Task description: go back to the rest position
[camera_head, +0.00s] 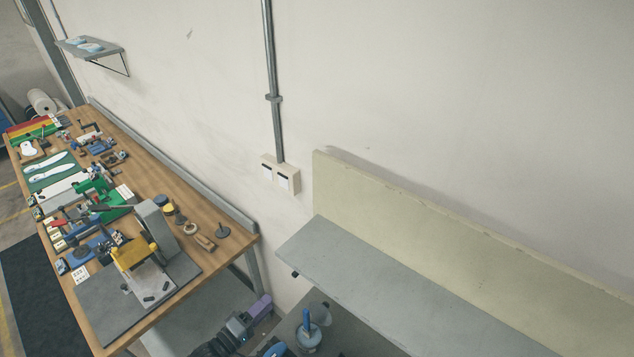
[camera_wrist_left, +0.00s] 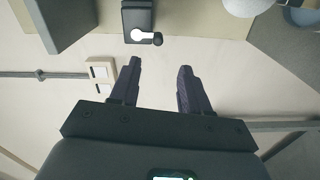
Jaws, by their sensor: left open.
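My left gripper (camera_head: 260,307) shows low in the head view, at the bottom edge between the wooden workbench and the grey shelf. In the left wrist view my left gripper (camera_wrist_left: 157,78) has its two dark fingers apart, with nothing between them but the pale wall behind. It touches nothing that I can see. My right gripper is in neither view.
A wooden workbench (camera_head: 195,187) with many tools and a yellow-and-grey press (camera_head: 133,254) stands at left. A grey shelf (camera_head: 345,268) with a cream back panel (camera_head: 420,215) juts out at right. A wall socket box (camera_head: 281,174) is between them. Below the shelf stands a blue-handled item (camera_head: 307,330).

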